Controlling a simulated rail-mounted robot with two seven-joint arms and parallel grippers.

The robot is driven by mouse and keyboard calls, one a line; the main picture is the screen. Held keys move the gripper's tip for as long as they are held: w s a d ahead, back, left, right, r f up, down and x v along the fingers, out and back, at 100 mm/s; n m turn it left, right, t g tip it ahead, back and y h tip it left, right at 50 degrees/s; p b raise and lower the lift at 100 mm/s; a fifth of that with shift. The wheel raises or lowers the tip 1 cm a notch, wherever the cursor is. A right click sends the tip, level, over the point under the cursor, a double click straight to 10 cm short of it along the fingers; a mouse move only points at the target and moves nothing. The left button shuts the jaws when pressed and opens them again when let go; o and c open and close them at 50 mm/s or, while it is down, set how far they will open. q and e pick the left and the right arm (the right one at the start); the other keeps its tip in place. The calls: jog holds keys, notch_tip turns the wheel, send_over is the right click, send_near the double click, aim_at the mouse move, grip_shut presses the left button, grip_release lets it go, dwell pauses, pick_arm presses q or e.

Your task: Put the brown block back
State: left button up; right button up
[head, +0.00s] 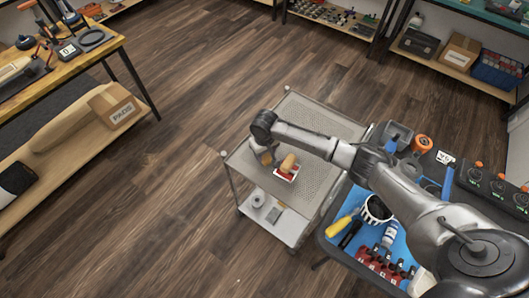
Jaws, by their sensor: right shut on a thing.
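My right arm reaches in from the right over the grey cart. My right gripper (268,158) points down at the cart's top, near its left end. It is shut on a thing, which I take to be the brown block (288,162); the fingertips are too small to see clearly. The block, tan-brown and rounded, shows just right of the gripper, above a small red and white tray (286,174). I cannot tell whether the block touches the tray. My left gripper is not in view.
The cart's perforated top (318,115) is clear behind the arm. Its lower shelf (275,222) holds a few small items. A blue-matted workbench (345,200) with tools stands close on the right. A wooden bench (95,60) is at left, with open floor between.

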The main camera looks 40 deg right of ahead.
dwell(0.3)
jog(key=o, duration=0.9)
jog(key=shift+f, duration=0.1)
jog(key=shift+r, duration=0.45)
notch_tip(320, 180, up, 12)
jog(key=p, duration=0.2)
jog(key=shift+f, duration=0.25)
